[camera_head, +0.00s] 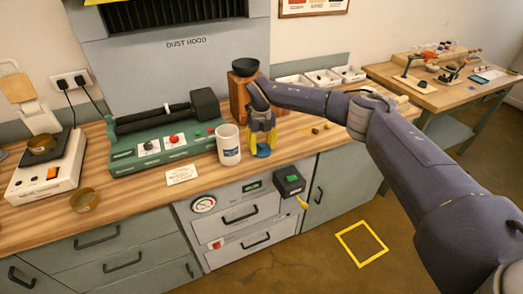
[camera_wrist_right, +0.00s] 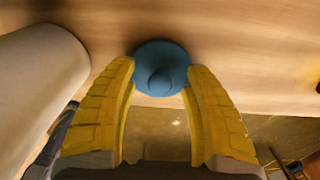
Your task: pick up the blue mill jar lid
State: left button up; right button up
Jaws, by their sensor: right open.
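The blue mill jar lid (camera_head: 263,151) lies on the wooden counter near its front edge, just right of the white jar. In the right wrist view the lid (camera_wrist_right: 162,68) is a round blue disc with a knob in the middle. My right gripper (camera_head: 262,143) points down over the lid. Its yellow fingers (camera_wrist_right: 160,80) are open, one to each side of the lid's near part. I cannot tell whether they touch it. My left gripper is in neither view.
A white jar (camera_head: 229,146) stands close left of the gripper and also shows in the right wrist view (camera_wrist_right: 40,85). A green roller machine (camera_head: 165,140) is further left. A wooden block with a dark bowl (camera_head: 245,67) stands behind. Small nuggets (camera_head: 316,130) lie right.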

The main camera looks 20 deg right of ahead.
aim_at(261, 145)
jog(key=shift+c, duration=0.4)
grip_shut()
jog(key=shift+r, duration=0.1)
notch_tip(261, 145, up, 19)
jog(key=s+a+r+n, duration=0.1)
jog(key=a+n, duration=1.1)
jog(key=n, duration=0.5)
jog(key=shift+a, duration=0.25)
